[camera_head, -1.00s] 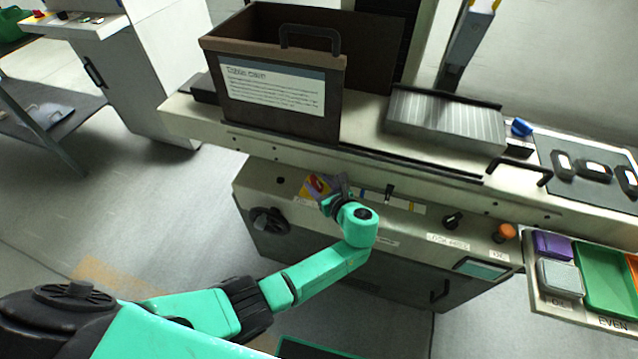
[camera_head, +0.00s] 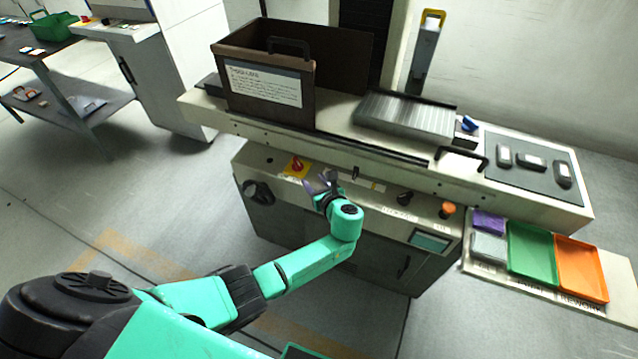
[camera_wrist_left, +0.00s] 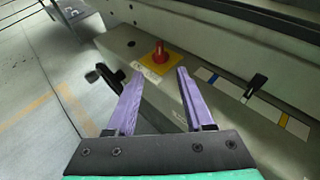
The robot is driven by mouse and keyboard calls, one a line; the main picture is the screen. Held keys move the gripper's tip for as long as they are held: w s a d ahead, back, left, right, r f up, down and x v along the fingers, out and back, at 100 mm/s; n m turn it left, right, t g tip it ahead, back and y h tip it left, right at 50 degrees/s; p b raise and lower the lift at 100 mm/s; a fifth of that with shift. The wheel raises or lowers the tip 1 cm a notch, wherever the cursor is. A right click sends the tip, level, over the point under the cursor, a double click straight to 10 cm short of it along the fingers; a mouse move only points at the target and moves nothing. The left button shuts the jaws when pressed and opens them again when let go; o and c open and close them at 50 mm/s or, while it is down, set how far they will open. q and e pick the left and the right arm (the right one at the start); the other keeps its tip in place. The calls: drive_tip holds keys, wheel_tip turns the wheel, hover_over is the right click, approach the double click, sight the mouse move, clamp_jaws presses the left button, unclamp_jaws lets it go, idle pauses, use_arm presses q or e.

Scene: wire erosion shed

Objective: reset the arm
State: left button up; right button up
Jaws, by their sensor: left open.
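My left gripper (camera_head: 322,184) reaches in front of the grey machine's front panel, its arm coming in from the lower left. In the left wrist view the two purple fingers of the gripper (camera_wrist_left: 158,88) stand apart with nothing between them. A red knob on a yellow plate (camera_head: 296,166) sits on the panel, up and left of the gripper in the head view. The knob also shows in the left wrist view (camera_wrist_left: 159,53), beyond and between the fingertips. The fingers look clear of it. My right gripper is not in view.
A dark box with a label (camera_head: 265,88) stands on the machine bed beside a ribbed metal block (camera_head: 406,114). A black lever (camera_head: 258,193), an orange knob (camera_head: 447,209) and a handle (camera_head: 461,156) stick out. Green (camera_head: 531,252) and orange (camera_head: 581,268) trays lie at right. Floor at left is open.

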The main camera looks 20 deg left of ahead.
use_arm(q)
drive_tip(key=s+a+f+n+g+h, duration=0.2)
drive_tip(key=s+f+n+g+h, duration=0.15)
drive_tip(key=s+f, duration=0.65)
drive_tip(key=s+a+f+n+g+h, duration=0.25)
drive_tip(key=s+f+n, duration=0.3)
drive_tip(key=f, duration=0.85)
drive_tip(key=s+f+n+g+h, duration=0.1)
drive_tip(key=s+f+n, duration=0.3)
drive_tip(key=s, duration=0.5)
drive_tip(key=s+a+f+n+g+h+b, duration=0.1)
drive_tip(key=s+f+n, duration=0.3)
drive_tip(key=s, duration=0.6)
drive_tip(key=s+a+f+n+g+h, duration=0.1)
drive_tip(key=s+f+n, duration=0.3)
drive_tip(key=s+n, duration=0.4)
drive_tip(key=shift+s+a+f, duration=0.2)
drive_tip(key=shift+s+f, duration=0.1)
drive_tip(key=shift+s, duration=0.9)
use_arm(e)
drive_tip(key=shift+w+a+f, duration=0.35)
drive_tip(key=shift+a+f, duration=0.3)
